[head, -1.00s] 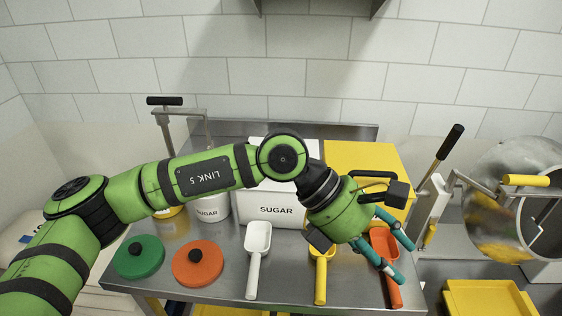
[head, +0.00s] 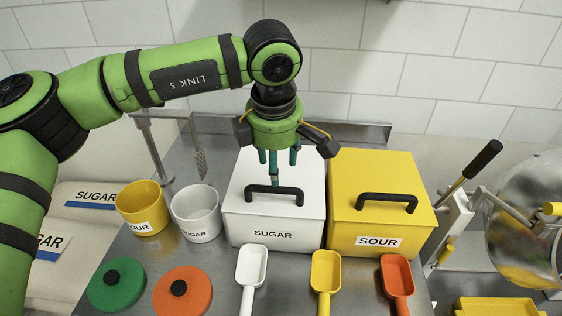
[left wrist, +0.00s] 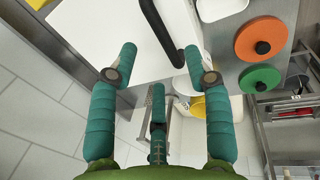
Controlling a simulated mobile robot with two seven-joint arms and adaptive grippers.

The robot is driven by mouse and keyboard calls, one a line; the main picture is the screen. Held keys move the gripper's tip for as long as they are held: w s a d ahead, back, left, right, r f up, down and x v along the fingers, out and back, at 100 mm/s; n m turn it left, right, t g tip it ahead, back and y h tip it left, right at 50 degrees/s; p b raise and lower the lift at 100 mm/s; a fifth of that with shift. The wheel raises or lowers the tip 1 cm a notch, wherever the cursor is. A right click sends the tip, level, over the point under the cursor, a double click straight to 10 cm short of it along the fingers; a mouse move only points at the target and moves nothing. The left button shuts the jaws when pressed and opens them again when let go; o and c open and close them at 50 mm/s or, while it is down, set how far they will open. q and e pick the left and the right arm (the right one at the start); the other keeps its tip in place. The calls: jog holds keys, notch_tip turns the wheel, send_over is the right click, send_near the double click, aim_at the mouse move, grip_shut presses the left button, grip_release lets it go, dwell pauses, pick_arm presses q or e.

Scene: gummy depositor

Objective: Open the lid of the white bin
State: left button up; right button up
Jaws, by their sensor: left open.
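The white bin (head: 250,218), labelled SUGAR, stands on the steel table with its lid closed and a black handle (head: 274,193) on top. My left gripper (head: 277,170) points down just above the lid, its teal fingers behind or over the handle. In the left wrist view the open fingers (left wrist: 168,65) are spread above the white lid (left wrist: 85,30), and the black handle (left wrist: 163,30) runs between and ahead of them. The fingers appear empty; I cannot tell whether any finger touches the handle. My right gripper is out of view.
A yellow SOUR bin (head: 380,170) stands close on the right. White (head: 195,212) and yellow (head: 142,208) cups stand to the left. White, yellow and orange scoops (head: 397,280) and green and orange round lids (head: 183,292) lie in front.

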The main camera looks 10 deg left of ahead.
aim_at(278, 188)
pick_arm(q)
jog(key=shift+w+f, duration=0.15)
jog(key=shift+w, duration=0.25)
jog(key=shift+w+f+p, duration=0.15)
jog(key=shift+f+p, duration=0.15)
jog(key=shift+f, duration=0.05)
notch_tip(278, 188, down, 5)
jog(key=shift+w+f+p, duration=0.1)
jog(key=shift+p, duration=1.1)
jog(key=shift+w+f, duration=0.15)
jog(key=shift+f, duration=0.2)
grip_shut()
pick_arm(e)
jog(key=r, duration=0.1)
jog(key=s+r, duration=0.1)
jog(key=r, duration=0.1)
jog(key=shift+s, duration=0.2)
